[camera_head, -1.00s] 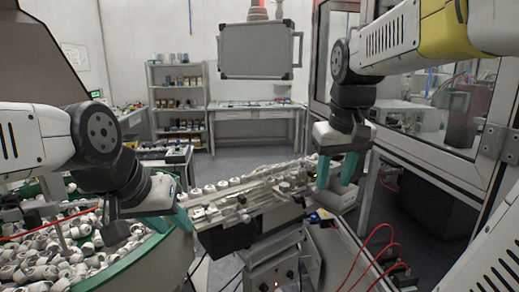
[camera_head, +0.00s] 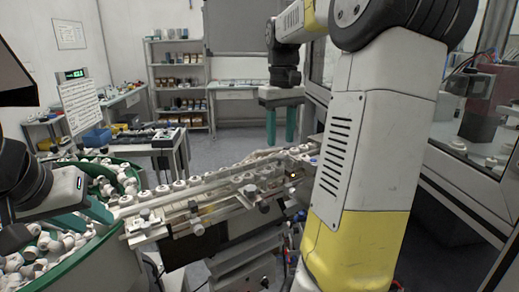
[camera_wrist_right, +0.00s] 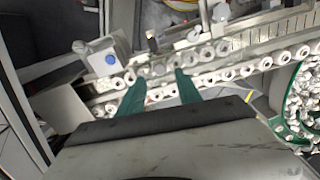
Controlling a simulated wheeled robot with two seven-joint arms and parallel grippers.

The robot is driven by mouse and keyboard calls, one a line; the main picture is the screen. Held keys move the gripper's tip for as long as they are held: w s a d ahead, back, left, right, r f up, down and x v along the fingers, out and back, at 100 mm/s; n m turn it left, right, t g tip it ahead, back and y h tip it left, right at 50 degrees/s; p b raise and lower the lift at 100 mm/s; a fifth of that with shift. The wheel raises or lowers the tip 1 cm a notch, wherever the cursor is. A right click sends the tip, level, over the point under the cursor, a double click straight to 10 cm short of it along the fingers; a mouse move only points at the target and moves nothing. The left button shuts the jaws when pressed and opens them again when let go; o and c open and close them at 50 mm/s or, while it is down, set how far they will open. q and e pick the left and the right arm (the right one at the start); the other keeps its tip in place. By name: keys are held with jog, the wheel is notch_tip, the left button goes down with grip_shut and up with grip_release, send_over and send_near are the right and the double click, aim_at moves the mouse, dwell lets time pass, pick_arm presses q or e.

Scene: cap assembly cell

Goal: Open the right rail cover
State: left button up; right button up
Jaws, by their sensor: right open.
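The rail (camera_head: 205,187) runs diagonally across the middle of the head view, with a row of white caps along it. I cannot clearly pick out the right rail cover; the rail's right end is partly hidden behind my right arm. My right gripper (camera_head: 281,124) points down with its teal fingers apart, above and behind the rail's far end. In the right wrist view its open fingers (camera_wrist_right: 160,88) show empty, with the rail and caps (camera_wrist_right: 222,75) beyond them. My left gripper (camera_head: 97,212) is at the lower left, beside the rail's near end; its jaws are not clear.
A green-rimmed bowl of white caps (camera_head: 98,262) stands at the lower left. A white box with a blue button (camera_wrist_right: 103,60) is beside the rail in the right wrist view. A shelf (camera_head: 178,85) and tables stand at the back. A glazed cabinet is on the right.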

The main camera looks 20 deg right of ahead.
aim_at(280, 156)
jog(key=shift+f, duration=2.35)
jog(key=shift+c, duration=0.4)
grip_shut()
